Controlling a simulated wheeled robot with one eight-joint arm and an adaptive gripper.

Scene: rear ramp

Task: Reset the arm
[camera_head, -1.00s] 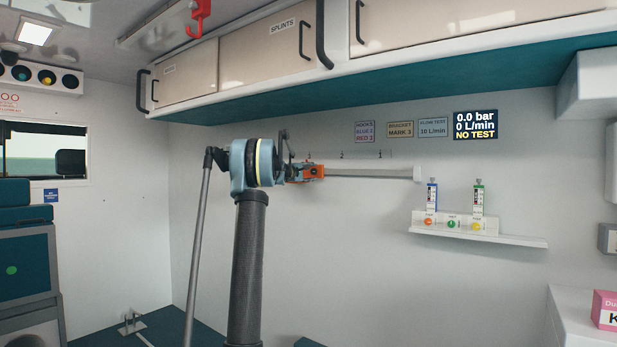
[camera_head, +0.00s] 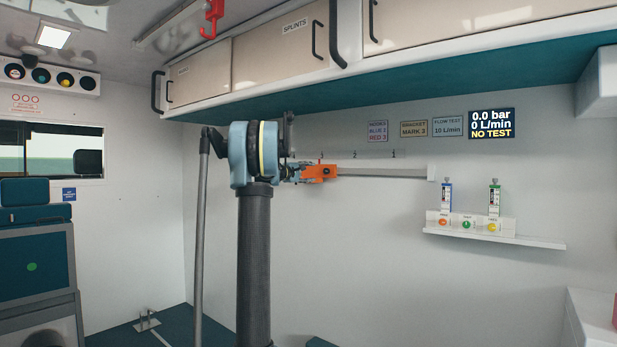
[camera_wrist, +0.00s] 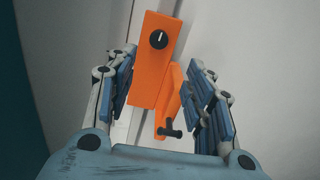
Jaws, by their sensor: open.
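My arm rises in the middle of the head view, with my gripper (camera_head: 298,172) at its far side by the wall rail. In the wrist view my gripper (camera_wrist: 165,95) is open, with its blue-padded fingers spread to the left and right. An orange bracket (camera_head: 320,172) sits at the left part of the rail in the head view. It also shows in the wrist view (camera_wrist: 150,75), between the fingers, with a dark knob on its face and a black peg low down. A gap shows on the right; contact on the left cannot be told.
A white shelf (camera_head: 500,238) holds two flowmeters to the right. Overhead cabinets (camera_head: 280,55) and a red hook (camera_head: 212,20) hang above. Plain wall lies below the rail.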

